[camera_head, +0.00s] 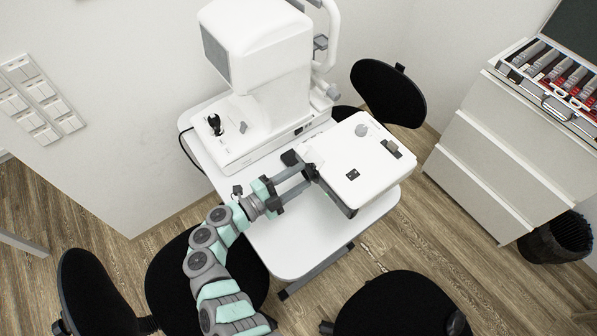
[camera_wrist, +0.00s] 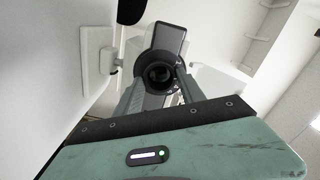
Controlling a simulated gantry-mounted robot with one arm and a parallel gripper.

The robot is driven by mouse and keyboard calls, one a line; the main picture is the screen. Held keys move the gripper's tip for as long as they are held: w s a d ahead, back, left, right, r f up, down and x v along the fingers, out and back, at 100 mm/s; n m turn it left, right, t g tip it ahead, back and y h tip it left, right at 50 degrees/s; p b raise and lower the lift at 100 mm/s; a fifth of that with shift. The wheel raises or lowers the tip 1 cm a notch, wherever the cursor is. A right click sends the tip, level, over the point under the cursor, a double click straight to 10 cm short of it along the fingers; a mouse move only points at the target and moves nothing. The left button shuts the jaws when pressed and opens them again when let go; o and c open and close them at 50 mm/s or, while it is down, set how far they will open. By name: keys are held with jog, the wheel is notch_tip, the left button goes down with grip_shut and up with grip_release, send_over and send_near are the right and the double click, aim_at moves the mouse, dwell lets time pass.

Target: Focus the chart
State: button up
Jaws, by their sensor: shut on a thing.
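A white box-shaped device (camera_head: 362,160), likely the chart projector, sits on the right part of the white table (camera_head: 290,262). It has a grey knob and small black parts on top. My gripper (camera_head: 309,173) reaches its left side from the lower left. In the wrist view a round black lens barrel (camera_wrist: 160,75) sits between the two fingers of my gripper (camera_wrist: 160,84), which are shut on it. A grey rounded panel (camera_wrist: 170,38) shows behind the barrel. The barrel is mostly hidden in the head view. No chart shows in either view.
A tall white eye instrument (camera_head: 258,50) with a black joystick (camera_head: 214,124) stands at the table's back left. Black stools (camera_head: 400,305) and chairs surround the table. A white drawer cabinet (camera_head: 500,150) with an open lens case (camera_head: 550,85) and a black bin (camera_head: 558,238) are at right.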

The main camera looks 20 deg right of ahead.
jog(key=shift+n+p, duration=0.45)
jog(key=shift+n, duration=0.25)
jog(key=o, duration=1.4)
jog(key=shift+c, duration=0.2)
jog(key=b+v, duration=0.1)
jog(key=v, duration=1)
jog(key=shift+d, duration=0.1)
